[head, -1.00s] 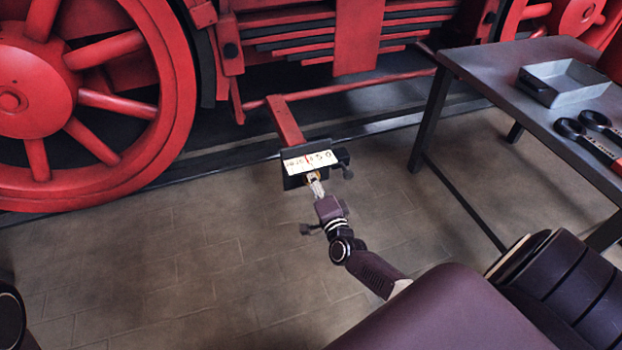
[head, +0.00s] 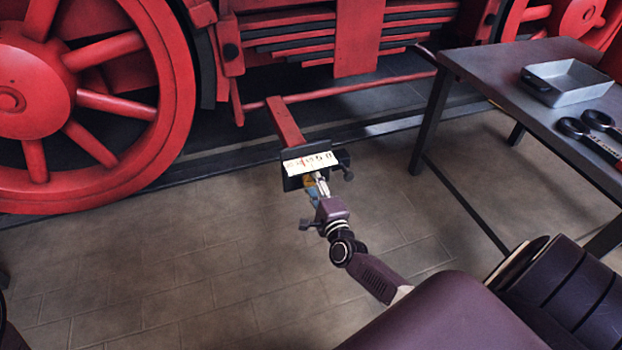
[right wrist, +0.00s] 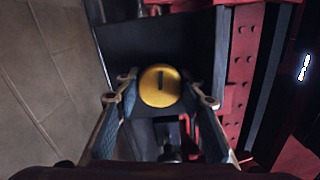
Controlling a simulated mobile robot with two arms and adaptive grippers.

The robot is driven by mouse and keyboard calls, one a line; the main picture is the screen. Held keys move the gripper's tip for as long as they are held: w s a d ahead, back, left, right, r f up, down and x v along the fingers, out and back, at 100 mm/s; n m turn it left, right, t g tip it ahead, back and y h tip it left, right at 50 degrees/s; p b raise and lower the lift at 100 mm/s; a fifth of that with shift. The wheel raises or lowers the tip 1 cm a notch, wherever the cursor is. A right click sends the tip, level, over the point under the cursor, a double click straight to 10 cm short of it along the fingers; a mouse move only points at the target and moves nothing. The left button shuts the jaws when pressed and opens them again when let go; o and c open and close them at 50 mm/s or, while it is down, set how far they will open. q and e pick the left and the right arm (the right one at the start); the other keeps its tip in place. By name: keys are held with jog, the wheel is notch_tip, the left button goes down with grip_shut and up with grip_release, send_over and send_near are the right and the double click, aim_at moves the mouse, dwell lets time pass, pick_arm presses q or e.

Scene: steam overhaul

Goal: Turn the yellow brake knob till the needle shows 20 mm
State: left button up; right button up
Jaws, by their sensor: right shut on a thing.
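The yellow brake knob (right wrist: 160,86) is a round yellow disc with a dark, nearly upright mark. In the right wrist view it sits between the two fingers of my right gripper (right wrist: 161,92), which is shut on it. In the head view the right gripper (head: 314,188) reaches up to the front of the dark gauge box; the knob is mostly hidden there. The white scale plate (head: 321,160) on the box has small digits, with 0 and 5 at the right end. A thin red needle stands left of the plate's middle; its exact reading is too small to tell. My left gripper is not in view.
A red bar (head: 285,122) holds the gauge box before the locomotive. A large red wheel (head: 120,104) stands at left. A dark table (head: 500,78) at right bears a grey tray (head: 567,97) and black tools. The tiled floor (head: 190,255) around is clear.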

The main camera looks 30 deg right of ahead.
jog(key=o, duration=1.2)
jog(key=shift+f, duration=0.1)
jog(key=shift+c, duration=0.2)
jog(key=v, duration=0.8)
jog(key=shift+c, duration=0.2)
